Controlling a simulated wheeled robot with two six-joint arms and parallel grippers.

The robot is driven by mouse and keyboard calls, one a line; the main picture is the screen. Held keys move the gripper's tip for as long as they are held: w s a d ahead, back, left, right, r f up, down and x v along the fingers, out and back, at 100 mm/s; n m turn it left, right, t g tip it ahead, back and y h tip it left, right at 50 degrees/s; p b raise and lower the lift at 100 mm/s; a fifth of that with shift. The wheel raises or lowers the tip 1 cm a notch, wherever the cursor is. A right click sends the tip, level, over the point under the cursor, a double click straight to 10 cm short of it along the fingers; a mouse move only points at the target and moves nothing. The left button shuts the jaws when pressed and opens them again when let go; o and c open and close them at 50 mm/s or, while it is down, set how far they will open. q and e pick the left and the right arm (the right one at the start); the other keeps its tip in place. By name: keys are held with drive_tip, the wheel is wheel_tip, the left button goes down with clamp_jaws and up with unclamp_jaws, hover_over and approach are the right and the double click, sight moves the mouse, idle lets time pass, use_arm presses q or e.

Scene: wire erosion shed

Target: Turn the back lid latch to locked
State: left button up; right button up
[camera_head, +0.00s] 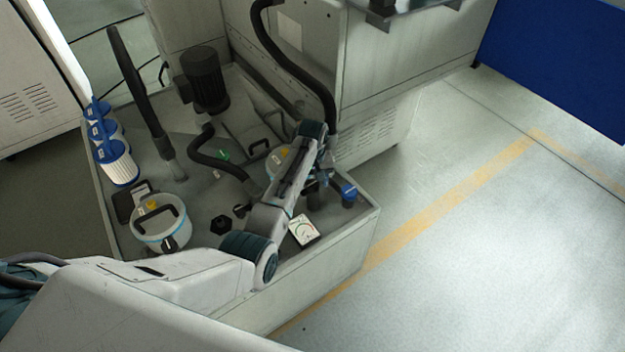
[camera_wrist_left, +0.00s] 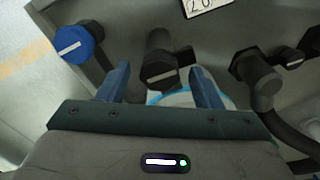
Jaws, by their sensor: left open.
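The back canister (camera_head: 279,158) has a pale blue rim and stands mostly hidden behind my left arm. Its rim also shows in the wrist view (camera_wrist_left: 184,98). A black knob with a pale bar (camera_wrist_left: 162,77), apparently the back lid latch, lies between the fingertips in that picture. The bar runs nearly across the picture, tilted slightly. My left gripper (camera_wrist_left: 160,70) is open above it, with a blue finger on either side; I cannot tell whether they touch it. The front canister (camera_head: 160,222) has a similar black latch (camera_head: 170,243). My right gripper is not in view.
A blue-topped knob (camera_head: 348,192) stands close to my left gripper. A gauge card (camera_head: 302,230) and black knobs (camera_head: 221,224) are nearby. Black hoses (camera_head: 215,160), a motor (camera_head: 204,80) and blue-white filters (camera_head: 118,165) occupy the tank top. The floor at right is clear.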

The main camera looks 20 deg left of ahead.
use_arm(q)
drive_tip(key=shift+c, duration=1)
drive_tip(key=c, duration=0.8)
drive_tip(key=shift+r+p, duration=0.1)
drive_tip(key=shift+p, duration=0.2)
drive_tip(key=m+p, duration=0.2)
drive_tip(key=shift+r+m, duration=0.15)
drive_tip(key=shift+m, duration=0.25)
drive_tip(key=m+p, duration=0.2)
drive_tip(key=shift+m, duration=0.4)
drive_tip(key=m+p, duration=0.2)
drive_tip(key=shift+m, duration=0.4)
drive_tip(key=m+p, duration=0.1)
drive_tip(key=m, duration=0.3)
drive_tip(key=shift+p, duration=0.35)
drive_tip(key=shift+w+m+p, duration=0.1)
drive_tip(key=shift+m+p, duration=0.6)
drive_tip(key=shift+m, duration=2.1)
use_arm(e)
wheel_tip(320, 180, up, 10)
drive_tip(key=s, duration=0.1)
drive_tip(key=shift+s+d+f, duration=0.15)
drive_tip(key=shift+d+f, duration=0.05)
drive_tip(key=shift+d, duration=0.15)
